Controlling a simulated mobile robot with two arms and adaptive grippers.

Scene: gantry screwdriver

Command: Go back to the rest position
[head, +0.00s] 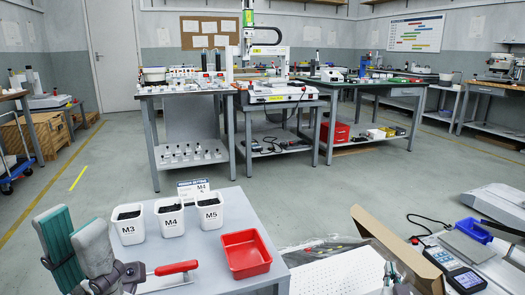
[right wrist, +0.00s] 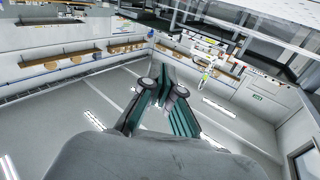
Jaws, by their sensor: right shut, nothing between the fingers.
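My left gripper (head: 75,225) is at the lower left of the head view, its grey fingers with green ribbed pads pointing up. It is in front of the near table's left end, and whether its pads touch is unclear from this angle. In the right wrist view my right gripper (right wrist: 163,78) has its fingers meeting at the tips, with nothing between them.
The near table (head: 225,215) holds white bins labelled M3 (head: 129,229), M4 (head: 170,222) and M5 (head: 209,216), a red tray (head: 246,266) and a red handle (head: 176,268). A cardboard box (head: 385,240) and a meter (head: 467,279) stand at right. Open floor lies beyond.

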